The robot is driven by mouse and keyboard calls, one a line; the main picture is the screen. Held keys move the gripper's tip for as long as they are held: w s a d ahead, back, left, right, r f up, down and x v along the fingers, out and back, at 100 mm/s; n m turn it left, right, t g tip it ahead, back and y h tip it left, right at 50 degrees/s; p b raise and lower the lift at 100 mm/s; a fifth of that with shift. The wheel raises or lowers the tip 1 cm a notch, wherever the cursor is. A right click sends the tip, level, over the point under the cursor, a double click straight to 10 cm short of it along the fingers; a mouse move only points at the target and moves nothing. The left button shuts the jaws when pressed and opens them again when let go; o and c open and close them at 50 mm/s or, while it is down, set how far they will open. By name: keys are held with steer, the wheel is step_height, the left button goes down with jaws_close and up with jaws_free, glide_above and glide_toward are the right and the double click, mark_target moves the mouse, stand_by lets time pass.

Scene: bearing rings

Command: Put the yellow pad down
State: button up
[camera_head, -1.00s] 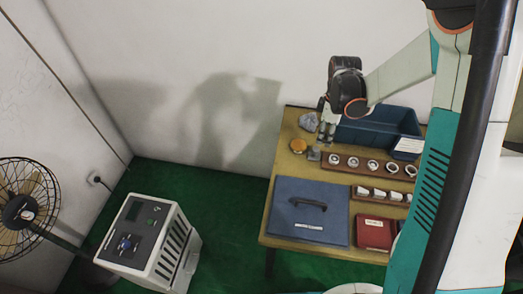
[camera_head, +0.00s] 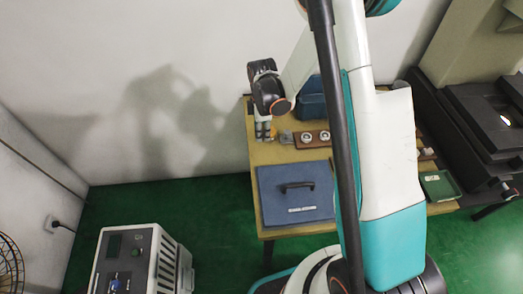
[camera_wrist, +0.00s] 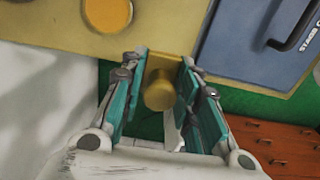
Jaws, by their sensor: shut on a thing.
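My gripper (camera_wrist: 158,95) is shut on the yellow pad (camera_wrist: 160,92), which has a round stub facing the wrist camera. The pad's far side is hidden. Behind it lies the tan table top (camera_wrist: 60,30); I cannot tell whether the pad touches it. In the head view my gripper (camera_head: 263,130) hangs over the table's back left part, and the pad is too small to make out there. A round orange-yellow piece (camera_wrist: 107,14) lies on the table beyond the gripper in the wrist view.
A blue panel with a dark handle (camera_head: 296,194) lies on the table. A brown ring holder (camera_head: 312,139), a small grey block (camera_head: 286,137) and a blue bin (camera_head: 311,103) are right of my gripper. A white machine (camera_head: 140,262) stands on the green floor.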

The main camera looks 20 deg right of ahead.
mark_target(262, 153)
step_height(262, 153, down, 10)
steer(key=shift+f+b, duration=0.1)
steer(key=shift+b, duration=1.15)
steer(key=shift+f, duration=0.2)
steer(key=o, duration=1)
steer(key=shift+r, duration=0.1)
steer(key=shift+r, duration=0.15)
